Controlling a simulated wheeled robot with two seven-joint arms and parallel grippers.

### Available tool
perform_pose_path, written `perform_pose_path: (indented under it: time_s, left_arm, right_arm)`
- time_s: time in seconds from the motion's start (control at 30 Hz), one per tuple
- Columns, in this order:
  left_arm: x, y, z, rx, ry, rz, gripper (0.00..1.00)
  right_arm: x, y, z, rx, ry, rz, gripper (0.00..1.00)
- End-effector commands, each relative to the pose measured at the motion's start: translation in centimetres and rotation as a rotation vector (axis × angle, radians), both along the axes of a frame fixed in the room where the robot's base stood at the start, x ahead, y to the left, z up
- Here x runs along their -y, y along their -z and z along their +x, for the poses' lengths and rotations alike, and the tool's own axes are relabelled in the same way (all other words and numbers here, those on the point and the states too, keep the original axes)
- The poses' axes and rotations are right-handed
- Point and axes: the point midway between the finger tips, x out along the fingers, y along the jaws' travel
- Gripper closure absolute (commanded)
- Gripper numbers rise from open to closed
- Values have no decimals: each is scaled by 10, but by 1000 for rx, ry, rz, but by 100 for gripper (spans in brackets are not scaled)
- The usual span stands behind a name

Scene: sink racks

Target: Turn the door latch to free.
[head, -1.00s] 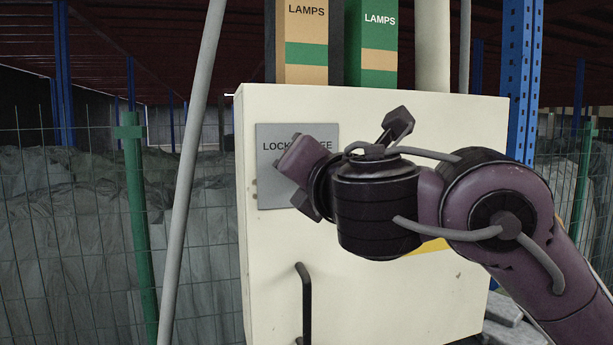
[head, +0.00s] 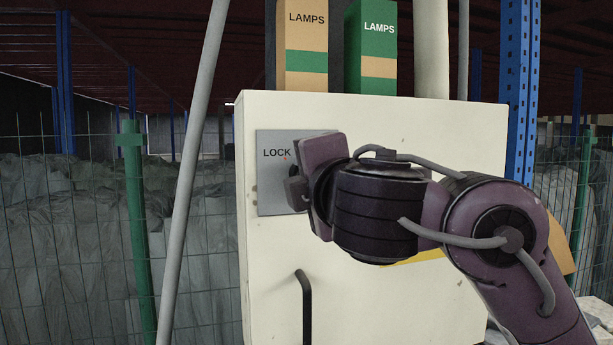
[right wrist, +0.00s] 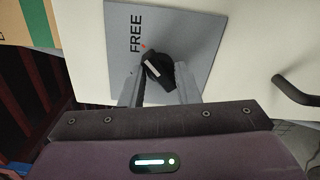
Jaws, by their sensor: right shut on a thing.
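The door latch is a dark knob (right wrist: 157,70) with a white line on it, set on a grey plate (head: 270,190) on the cream cabinet door. The plate reads LOCK in the head view; FREE shows in the right wrist view, beside a small red dot (right wrist: 143,46). The white line lies diagonally in the wrist view. My right gripper (right wrist: 158,82) has its two fingers around the knob, shut on it. My left gripper is out of view.
The cream cabinet (head: 420,115) has a black bar handle (head: 305,310) below the plate. Two LAMPS boxes (head: 303,50) stand above it. A grey slanted pole (head: 190,170) and a wire fence with a green post (head: 137,230) are at the left. A blue upright (head: 518,80) stands right.

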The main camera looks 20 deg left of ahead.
Motion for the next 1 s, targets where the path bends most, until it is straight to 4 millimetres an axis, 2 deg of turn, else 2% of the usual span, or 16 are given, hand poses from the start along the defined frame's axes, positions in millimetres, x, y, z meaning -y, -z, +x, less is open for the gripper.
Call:
perform_pose_path:
  time_s: [0.53, 0.57, 0.7, 1.0]
  left_arm:
    - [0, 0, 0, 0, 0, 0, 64]
    - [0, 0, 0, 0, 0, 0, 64]
    - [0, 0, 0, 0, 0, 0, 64]
    - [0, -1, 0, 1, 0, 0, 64]
  right_arm:
    - [0, 0, 0, -19, 1, 29, 94]
    - [0, 0, 0, -19, 1, 30, 70]
    - [0, 0, 0, -18, 0, 27, 52]
    - [0, 0, 0, -16, 0, 24, 50]
